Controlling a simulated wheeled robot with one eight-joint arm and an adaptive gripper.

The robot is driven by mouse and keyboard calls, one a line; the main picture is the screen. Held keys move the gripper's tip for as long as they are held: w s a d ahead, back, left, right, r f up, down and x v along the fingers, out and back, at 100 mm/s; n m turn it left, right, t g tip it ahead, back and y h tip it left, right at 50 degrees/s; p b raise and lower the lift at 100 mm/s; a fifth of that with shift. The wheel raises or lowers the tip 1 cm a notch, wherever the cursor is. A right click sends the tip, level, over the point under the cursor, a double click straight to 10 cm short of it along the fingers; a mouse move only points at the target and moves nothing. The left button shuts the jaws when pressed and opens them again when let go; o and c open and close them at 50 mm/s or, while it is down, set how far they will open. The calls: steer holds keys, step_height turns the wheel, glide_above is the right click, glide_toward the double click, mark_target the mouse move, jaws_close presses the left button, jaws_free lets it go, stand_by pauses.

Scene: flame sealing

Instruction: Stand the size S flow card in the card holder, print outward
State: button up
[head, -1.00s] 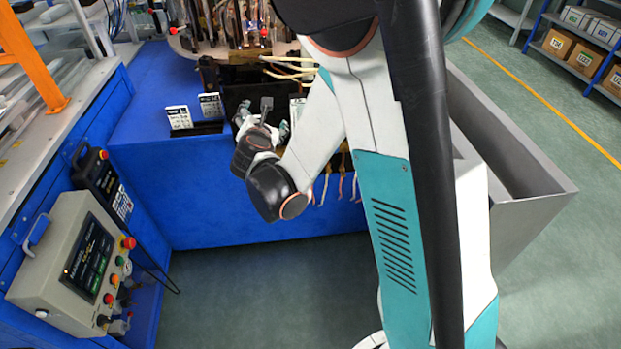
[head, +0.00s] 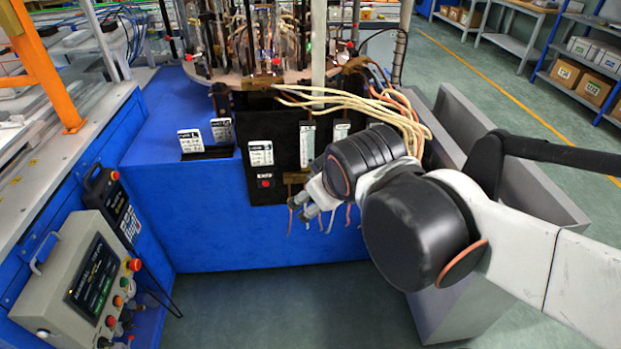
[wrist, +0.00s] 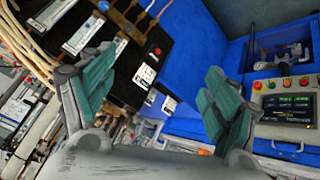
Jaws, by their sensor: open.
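A white card (head: 260,153) with dark print facing outward stands upright on the black panel's left part; its size letter is too small to read. It also shows in the wrist view (wrist: 145,75). I cannot make out a separate holder around it. Two more printed cards stand at a black base (head: 207,153) on the blue table: a front card (head: 190,141) that seems to read L, and one behind it (head: 221,130). My gripper (head: 303,210) is in front of the panel, right of and below the card. In the wrist view, its fingers (wrist: 155,95) are apart and empty.
A red button (head: 264,183) sits below the panel card. Labelled strips (head: 306,144) and pale hoses (head: 350,104) are right of it. A control box (head: 88,270) stands at the left, a grey bin (head: 510,170) at the right. The blue front left of my gripper is clear.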

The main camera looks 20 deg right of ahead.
steer(key=s+m, duration=0.1)
steer(key=s+a+m, duration=0.1)
steer(key=s, duration=0.1)
steer(key=s+m+y, duration=0.1)
steer(key=s, duration=0.1)
steer(key=shift+s+a+f+g, duration=0.1)
steer(key=shift+a+f+g, duration=0.25)
steer(key=shift+a+g, duration=0.05)
steer(key=shift+d, duration=0.1)
stand_by(0.7)
